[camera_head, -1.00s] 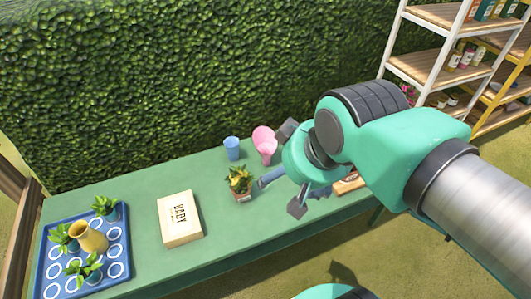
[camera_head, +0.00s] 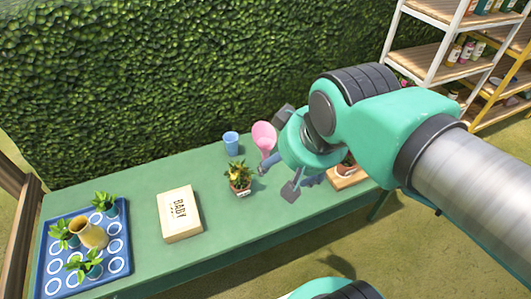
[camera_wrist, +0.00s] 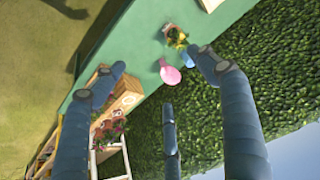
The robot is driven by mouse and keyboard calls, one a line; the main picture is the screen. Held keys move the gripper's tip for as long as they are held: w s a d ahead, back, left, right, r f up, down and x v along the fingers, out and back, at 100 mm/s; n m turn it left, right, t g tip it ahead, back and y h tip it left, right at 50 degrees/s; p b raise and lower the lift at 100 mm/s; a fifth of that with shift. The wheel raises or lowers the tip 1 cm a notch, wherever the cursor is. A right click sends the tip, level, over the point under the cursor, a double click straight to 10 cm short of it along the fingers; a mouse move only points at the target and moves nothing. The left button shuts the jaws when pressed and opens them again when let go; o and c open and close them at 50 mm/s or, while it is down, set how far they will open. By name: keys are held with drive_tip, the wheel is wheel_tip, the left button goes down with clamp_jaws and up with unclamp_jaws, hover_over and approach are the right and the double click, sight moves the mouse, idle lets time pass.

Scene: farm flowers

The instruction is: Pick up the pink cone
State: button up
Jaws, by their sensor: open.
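The pink cone (camera_head: 264,136) stands near the back edge of the green table, with its wide round end up. In the wrist view the pink cone (camera_wrist: 170,74) shows in the space between the spread fingers, apart from them. My gripper (camera_head: 279,160) is open and empty, above the table just right of the cone. In the wrist view my gripper (camera_wrist: 160,76) shows its blue-grey fingers spread wide. The cone's lower end is partly hidden by a finger in the head view.
A blue cup (camera_head: 231,143) stands left of the cone, and a potted plant (camera_head: 240,178) stands in front. A wooden stand with a pot (camera_head: 347,177) is at right. A box (camera_head: 180,214) and blue tray (camera_head: 60,285) lie left. The hedge (camera_head: 150,80) rises behind.

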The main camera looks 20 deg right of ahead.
drive_tip(key=w+d+r+m+g, duration=0.1)
drive_tip(key=w+m, duration=0.3)
drive_tip(key=w, duration=0.4)
drive_tip(key=m+g+p, duration=0.5)
drive_tip(key=m+p, duration=0.1)
drive_tip(key=m, duration=1.5)
hover_over(266, 142)
drive_tip(key=s+a, duration=0.1)
drive_tip(key=s, duration=0.2)
wheel_tip(266, 142, down, 36)
drive_tip(key=shift+w, duration=0.2)
wheel_tip(266, 142, down, 8)
drive_tip(key=shift+a+f, duration=0.1)
drive_tip(key=shift+f, duration=0.15)
